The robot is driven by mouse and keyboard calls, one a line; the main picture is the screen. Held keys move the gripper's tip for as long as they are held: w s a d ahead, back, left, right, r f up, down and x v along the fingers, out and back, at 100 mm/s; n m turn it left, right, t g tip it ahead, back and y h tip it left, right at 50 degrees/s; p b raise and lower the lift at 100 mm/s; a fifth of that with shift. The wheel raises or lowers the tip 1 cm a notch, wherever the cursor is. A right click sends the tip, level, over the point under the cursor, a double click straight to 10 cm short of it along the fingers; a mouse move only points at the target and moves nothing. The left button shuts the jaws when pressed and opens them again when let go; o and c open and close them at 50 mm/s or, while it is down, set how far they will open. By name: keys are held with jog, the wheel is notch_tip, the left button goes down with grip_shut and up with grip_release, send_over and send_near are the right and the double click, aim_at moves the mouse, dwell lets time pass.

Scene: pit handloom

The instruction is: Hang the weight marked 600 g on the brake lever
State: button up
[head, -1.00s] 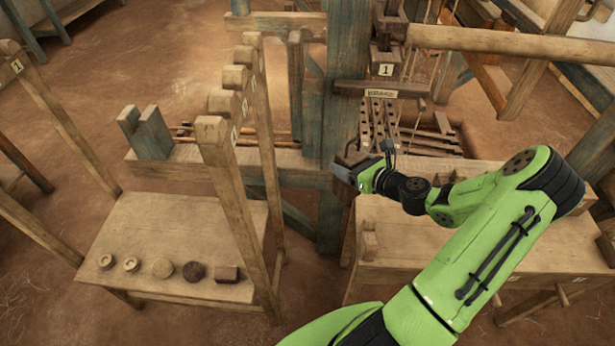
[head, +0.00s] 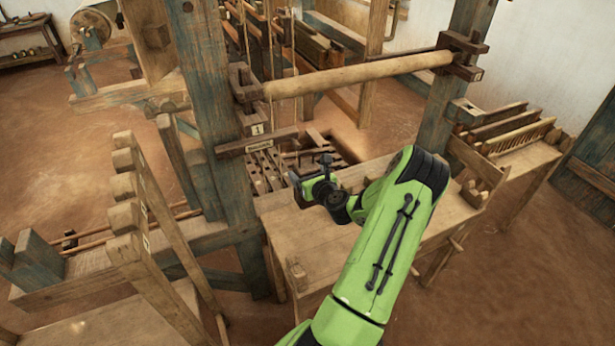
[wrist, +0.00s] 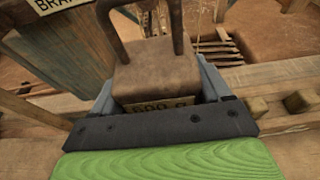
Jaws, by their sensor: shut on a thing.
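The weight marked 600 g (wrist: 155,72) is a brown block with a looped handle on top; its label is partly covered. My gripper (wrist: 160,88) is shut on it, one finger at each side, with the handle pointing up. In the head view my gripper (head: 299,188) is above the bench, to the right of the blue-grey post, and the weight is hard to make out there. The brake lever (head: 280,137) is a dark wooden bar with a label, just above and left of my gripper. Its label (wrist: 58,4) shows at the top left of the wrist view, apart from the weight.
The blue-grey post (head: 220,120) stands left of my gripper. A thick round beam (head: 360,75) crosses behind and above. A wooden bench (head: 350,235) lies below my arm. A pegged wooden frame (head: 165,265) stands at the lower left. Open floor lies at the right.

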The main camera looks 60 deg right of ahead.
aim_at(311, 173)
jog(key=w+d, duration=0.4)
jog(key=w, duration=0.3)
jog(key=shift+w+d+f+p, duration=0.25)
jog(key=shift+d+f+p, duration=0.05)
jog(key=shift+f, duration=0.1)
dwell(0.3)
dwell(0.3)
jog(key=o, duration=1.5)
jog(key=v, duration=1.6)
jog(key=shift+r+b, duration=0.1)
jog(key=shift+b, duration=0.2)
